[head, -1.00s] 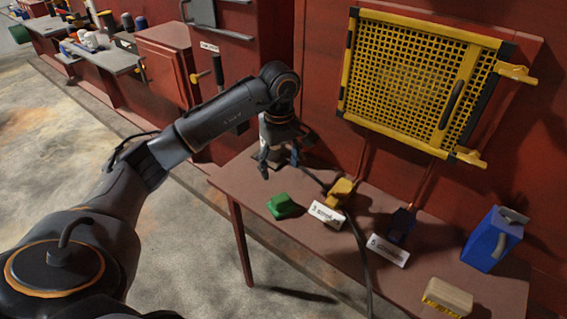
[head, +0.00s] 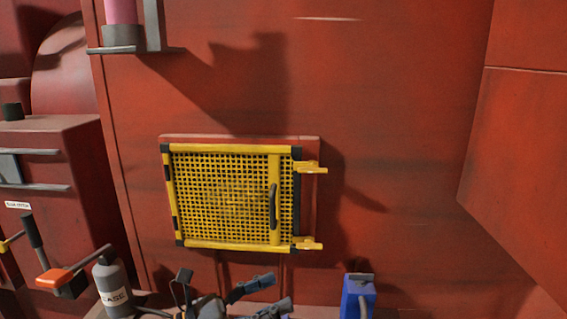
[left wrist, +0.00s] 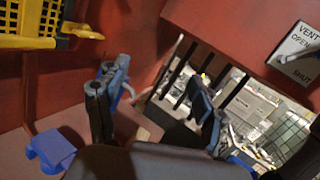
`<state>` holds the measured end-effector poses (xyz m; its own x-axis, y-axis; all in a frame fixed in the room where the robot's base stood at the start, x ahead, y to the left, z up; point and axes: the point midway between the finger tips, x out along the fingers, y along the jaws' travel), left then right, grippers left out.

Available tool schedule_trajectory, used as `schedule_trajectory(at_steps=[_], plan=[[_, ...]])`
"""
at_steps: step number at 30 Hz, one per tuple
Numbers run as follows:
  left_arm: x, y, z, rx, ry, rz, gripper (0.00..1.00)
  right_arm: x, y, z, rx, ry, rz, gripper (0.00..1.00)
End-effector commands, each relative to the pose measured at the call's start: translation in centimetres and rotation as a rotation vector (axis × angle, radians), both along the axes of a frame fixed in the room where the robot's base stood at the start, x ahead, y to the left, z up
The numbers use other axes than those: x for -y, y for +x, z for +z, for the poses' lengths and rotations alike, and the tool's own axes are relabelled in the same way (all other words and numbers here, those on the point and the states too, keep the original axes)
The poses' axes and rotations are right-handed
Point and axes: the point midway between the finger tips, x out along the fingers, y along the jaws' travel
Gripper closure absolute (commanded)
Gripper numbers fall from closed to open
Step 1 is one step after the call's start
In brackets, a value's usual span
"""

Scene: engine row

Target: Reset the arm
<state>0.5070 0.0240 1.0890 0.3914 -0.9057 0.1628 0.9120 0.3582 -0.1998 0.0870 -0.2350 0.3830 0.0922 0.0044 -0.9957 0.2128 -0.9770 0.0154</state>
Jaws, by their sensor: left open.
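My left gripper (head: 278,292) shows at the bottom middle of the head view, below the yellow mesh guard. Its two dark fingers point to the right and stand apart. In the left wrist view the gripper (left wrist: 155,100) is open, with nothing between its fingers. Most of my left arm is below the edge of the head view. My right gripper is in neither view.
The yellow mesh guard (head: 225,200) with a black handle is on the red wall. A blue container (head: 358,297) stands right of the gripper. A grey labelled canister (head: 112,290) is at the left. A VENT sign (left wrist: 302,50) is in the wrist view.

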Motion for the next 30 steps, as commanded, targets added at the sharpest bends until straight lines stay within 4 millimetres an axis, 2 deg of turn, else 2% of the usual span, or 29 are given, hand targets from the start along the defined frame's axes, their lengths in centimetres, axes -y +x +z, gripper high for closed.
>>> schedule_trajectory(at_steps=[3,6,8,10,13,15,17,18,21,24,26,27,30], plan=[[-2.6,1.1,2.3,-0.251,-0.373,0.148,0.31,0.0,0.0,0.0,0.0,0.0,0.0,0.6],[-6.4,2.3,2.2,-0.482,-0.677,0.281,0.31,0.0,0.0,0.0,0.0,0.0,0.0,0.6],[-8.9,2.9,1.0,-0.627,-0.855,0.365,0.31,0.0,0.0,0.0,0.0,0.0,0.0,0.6],[-11.9,3.0,-1.4,-0.798,-1.055,0.468,0.31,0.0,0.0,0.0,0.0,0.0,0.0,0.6],[-15.7,1.9,-6.4,-1.045,-1.33,0.632,0.31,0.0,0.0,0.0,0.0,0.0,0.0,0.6],[-17.8,0.2,-10.4,-1.215,-1.512,0.757,0.31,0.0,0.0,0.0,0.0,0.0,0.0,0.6],[-19.0,-2.0,-14.1,-1.357,-1.659,0.873,0.31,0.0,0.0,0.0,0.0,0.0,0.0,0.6],[-19.6,-3.8,-16.4,-1.445,-1.748,0.953,0.31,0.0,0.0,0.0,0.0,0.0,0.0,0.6],[-20.1,-8.2,-20.8,-1.621,-1.918,1.137,0.31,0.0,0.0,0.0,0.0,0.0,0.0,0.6],[-20.0,-12.3,-23.8,-1.748,-2.035,1.298,0.31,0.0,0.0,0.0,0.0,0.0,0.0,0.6],[-19.7,-14.6,-25.1,-1.81,-2.088,1.387,0.31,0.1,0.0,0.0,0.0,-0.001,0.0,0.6],[-19.5,-16.1,-25.8,1.826,2.095,-1.429,0.31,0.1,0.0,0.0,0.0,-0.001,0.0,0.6],[-18.9,-19.7,-27.1,1.726,1.953,-1.422,0.31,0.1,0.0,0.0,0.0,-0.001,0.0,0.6]])
